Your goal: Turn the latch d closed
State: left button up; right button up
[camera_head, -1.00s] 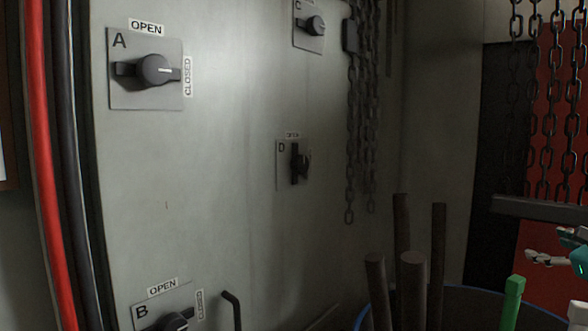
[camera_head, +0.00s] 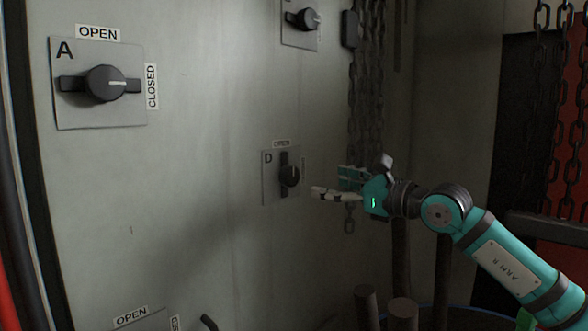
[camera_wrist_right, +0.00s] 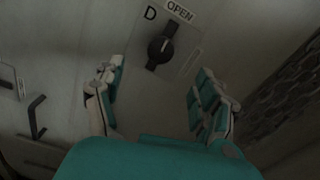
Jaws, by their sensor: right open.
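Latch D (camera_head: 290,177) is a dark round knob with a bar, on a grey plate marked D on the pale panel. Its bar stands upright, in line with the OPEN label above it. The latch also shows in the right wrist view (camera_wrist_right: 161,47), ahead of the fingers, with its bar toward OPEN. My right gripper (camera_head: 328,181) is just right of the latch in the head view, apart from it. Its fingers are spread and empty; they also show in the wrist view (camera_wrist_right: 155,82). My left gripper is not in view.
Latch A (camera_head: 106,83) is at upper left, its bar level and its mark toward CLOSED. Latch C (camera_head: 305,18) is partly cut off at the top. Chains (camera_head: 366,90) hang right of latch D, behind my right gripper. Upright rods (camera_head: 402,312) stand below.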

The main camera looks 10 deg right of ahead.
aim_at(293, 176)
jog(key=p+x, duration=0.4)
jog(key=x, duration=0.6)
jog(key=shift+w+a+r, duration=0.1)
jog(key=shift+w, duration=0.35)
jog(key=shift+w+a, duration=0.1)
jog(key=shift+w, duration=0.2)
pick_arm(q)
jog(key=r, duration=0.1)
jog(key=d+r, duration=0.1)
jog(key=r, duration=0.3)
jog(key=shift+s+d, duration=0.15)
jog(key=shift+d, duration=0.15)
pick_arm(e)
jog(key=shift+a, duration=0.1)
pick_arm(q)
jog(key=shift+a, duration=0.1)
pick_arm(e)
jog(key=shift+c, duration=0.4)
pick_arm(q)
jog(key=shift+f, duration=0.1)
pick_arm(e)
jog(key=c, duration=1.1)
